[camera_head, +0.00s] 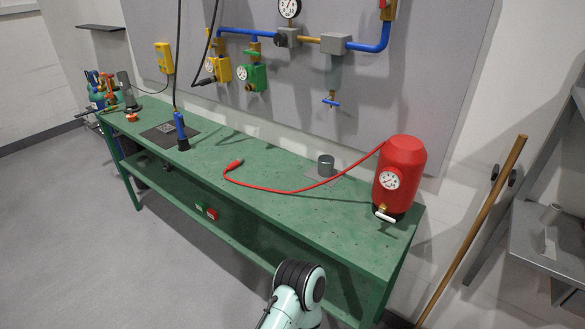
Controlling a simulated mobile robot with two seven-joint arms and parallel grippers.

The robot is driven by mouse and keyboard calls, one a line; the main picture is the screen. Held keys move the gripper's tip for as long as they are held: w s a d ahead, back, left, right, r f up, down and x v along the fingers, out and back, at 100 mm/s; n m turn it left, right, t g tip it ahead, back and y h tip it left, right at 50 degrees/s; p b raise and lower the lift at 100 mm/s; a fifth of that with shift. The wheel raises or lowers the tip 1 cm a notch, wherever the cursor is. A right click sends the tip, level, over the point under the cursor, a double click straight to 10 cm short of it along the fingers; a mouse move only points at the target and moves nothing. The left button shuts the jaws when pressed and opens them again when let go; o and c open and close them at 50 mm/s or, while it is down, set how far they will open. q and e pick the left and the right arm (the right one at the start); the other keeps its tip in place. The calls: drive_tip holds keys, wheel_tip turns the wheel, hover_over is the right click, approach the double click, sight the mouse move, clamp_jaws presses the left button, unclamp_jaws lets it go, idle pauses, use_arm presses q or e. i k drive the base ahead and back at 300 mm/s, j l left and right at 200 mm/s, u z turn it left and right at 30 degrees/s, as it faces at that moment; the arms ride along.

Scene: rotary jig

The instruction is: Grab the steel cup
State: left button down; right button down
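The steel cup (326,166) is a small grey metal cylinder. It stands upright on the green workbench (270,196), toward the back edge and left of the red tank. A flat grey patch lies under it. Neither gripper shows in the head view. Part of one of my arms, pale green with black rings, comes in at the bottom in front of the bench, with its gripper out of frame.
A red tank (401,172) with a gauge stands at the bench's right end. Its red hose (290,191) curves across the top in front of the cup. A blue-handled tool (181,131) stands further left. A wooden pole (470,235) leans at right.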

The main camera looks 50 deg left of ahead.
sight(326, 166)
drive_tip(key=j+u, duration=0.1)
drive_tip(key=u, duration=1.35)
